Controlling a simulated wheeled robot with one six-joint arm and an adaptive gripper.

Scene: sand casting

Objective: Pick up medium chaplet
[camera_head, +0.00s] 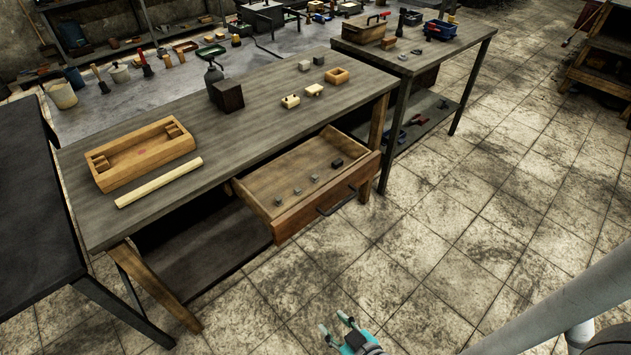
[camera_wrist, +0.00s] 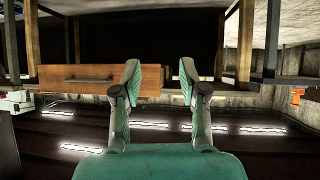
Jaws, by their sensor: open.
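Several small grey metal pieces lie in the open wooden drawer (camera_head: 262,206). They look like chaplets of different sizes: a small one (camera_head: 278,202), others (camera_head: 297,190) (camera_head: 314,178), and a larger dark one (camera_head: 337,163). I cannot tell for sure which is the medium chaplet. My gripper (camera_head: 334,321) is open and empty, in front of the drawer over the floor, well apart from it. In the wrist view my gripper's two fingers (camera_wrist: 158,78) are spread, with the drawer front (camera_wrist: 60,73) to their left and partly behind; no chaplet shows there.
The workbench (camera_head: 235,130) above the drawer carries a wooden box (camera_head: 140,155), a pale stick (camera_head: 160,182), a dark block (camera_head: 228,95) and small wooden pieces. A second table (camera_head: 415,60) with tools stands behind right. The tiled floor (camera_head: 450,240) to the right is clear.

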